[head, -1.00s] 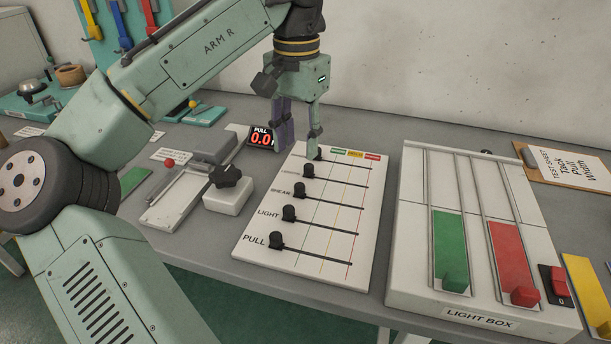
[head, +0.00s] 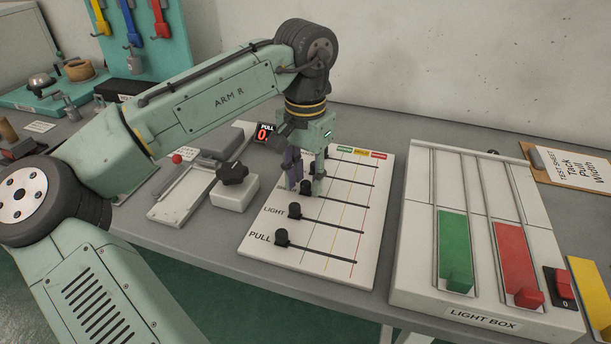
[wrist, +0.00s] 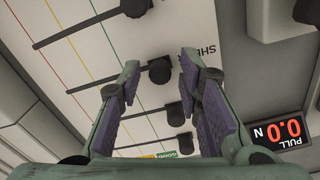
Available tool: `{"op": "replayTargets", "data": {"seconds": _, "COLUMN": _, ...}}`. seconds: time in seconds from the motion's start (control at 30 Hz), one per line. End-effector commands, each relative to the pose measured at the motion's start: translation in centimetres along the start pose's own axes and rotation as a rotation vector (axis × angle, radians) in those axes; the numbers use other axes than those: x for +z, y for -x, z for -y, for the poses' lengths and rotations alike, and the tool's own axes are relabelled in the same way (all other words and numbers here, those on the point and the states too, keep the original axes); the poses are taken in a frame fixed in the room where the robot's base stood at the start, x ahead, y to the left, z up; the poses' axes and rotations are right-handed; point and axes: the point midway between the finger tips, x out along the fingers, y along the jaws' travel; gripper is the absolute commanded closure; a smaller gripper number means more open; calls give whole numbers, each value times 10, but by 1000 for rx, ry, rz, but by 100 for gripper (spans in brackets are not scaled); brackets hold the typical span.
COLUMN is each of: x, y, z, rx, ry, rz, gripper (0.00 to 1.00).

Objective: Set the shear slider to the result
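The white slider panel (head: 322,262) lies on the bench with several black knobs, all at the left ends of their tracks. The shear knob (wrist: 159,71) shows in the wrist view beside its partly hidden label. My gripper (wrist: 160,63) is open, with one finger on each side of this knob and a visible gap to it. The light knob (head: 295,210) and pull knob (head: 282,237) are nearer the front.
A pull display (wrist: 280,132) reads 0.0. The light box (head: 410,268) stands right of the panel. A white block with a dark knob (head: 233,173) stands left of it. A test sheet (head: 577,175) lies at the far right.

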Motion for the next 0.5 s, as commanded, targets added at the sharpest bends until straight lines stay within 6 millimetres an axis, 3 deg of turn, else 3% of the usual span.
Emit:
{"op": "replayTargets", "data": {"seconds": 0.43, "x": 0, "y": 0, "z": 0, "rx": 0, "ry": 0, "rz": 0, "gripper": 100}}
{"op": "replayTargets", "data": {"seconds": 0.5, "x": 0, "y": 0, "z": 0, "rx": 0, "ry": 0, "rz": 0, "gripper": 100}}
